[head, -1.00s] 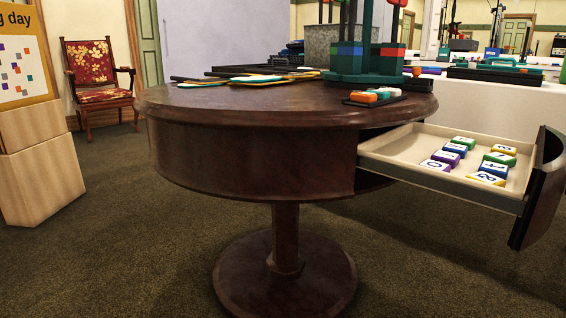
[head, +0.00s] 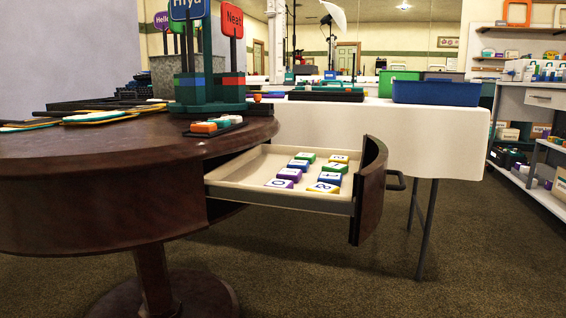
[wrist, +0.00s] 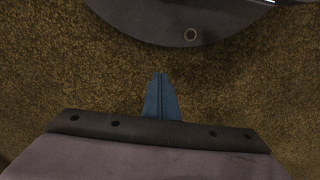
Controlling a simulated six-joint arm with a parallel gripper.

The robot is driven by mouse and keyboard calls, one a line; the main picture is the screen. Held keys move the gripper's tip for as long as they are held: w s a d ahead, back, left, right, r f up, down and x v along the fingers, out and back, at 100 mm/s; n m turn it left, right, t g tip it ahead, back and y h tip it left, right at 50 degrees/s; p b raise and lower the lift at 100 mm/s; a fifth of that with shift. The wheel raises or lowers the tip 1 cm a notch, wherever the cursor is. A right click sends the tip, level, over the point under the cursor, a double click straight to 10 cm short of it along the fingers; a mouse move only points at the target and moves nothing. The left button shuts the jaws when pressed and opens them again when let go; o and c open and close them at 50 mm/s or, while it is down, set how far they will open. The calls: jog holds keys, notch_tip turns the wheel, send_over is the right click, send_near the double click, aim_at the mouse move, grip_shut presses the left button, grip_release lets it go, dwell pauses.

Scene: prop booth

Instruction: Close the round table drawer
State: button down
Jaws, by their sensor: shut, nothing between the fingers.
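The round table (head: 75,215) of dark wood stands at the left in the head view on a single pedestal. Its drawer (head: 262,196) is pulled far out to the right. The drawer has a cream tray inside, a curved dark wood front (head: 369,195) and a dark handle (head: 397,181) on the outer face. Several coloured letter blocks (head: 326,187) lie in it. My gripper (wrist: 160,77) shows only in the wrist view. It is shut and empty, above brown carpet, with no drawer recognisable near it.
A white-covered table (head: 450,145) with a blue bin (head: 436,92) stands behind the drawer. Its metal leg (head: 427,225) comes down right of the drawer front. Signs, a dark green stand (head: 208,92) and flat boards sit on the round table. Carpet (head: 400,295) is clear in front.

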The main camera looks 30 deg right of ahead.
jog(key=s+d+r+m+y+p, duration=0.1)
jog(key=s+d+r+m+p, duration=0.6)
jog(key=r+p, duration=1.1)
jog(key=s+d+r+m+t+y+p, duration=0.15)
jog(key=d+r+m+p, duration=0.35)
jog(key=d+r+p, duration=1.2)
jog(key=s+d+r+m+g+y+p, duration=0.15)
jog(key=s+d+r+m+p, duration=0.35)
jog(key=r+p, duration=1.4)
jog(key=w+d+m+t+p, duration=0.4)
jog(key=w+d+m+p, duration=0.1)
jog(key=w+d+p, duration=0.15)
jog(key=w+a+r+m+t+y, duration=0.1)
jog(key=w+r+m+t+y, duration=0.1)
jog(key=w+r+m, duration=0.3)
jog(key=shift+w+a+r+b, duration=0.15)
jog(key=shift+a+r+b, duration=0.3)
jog(key=shift+r, duration=0.35)
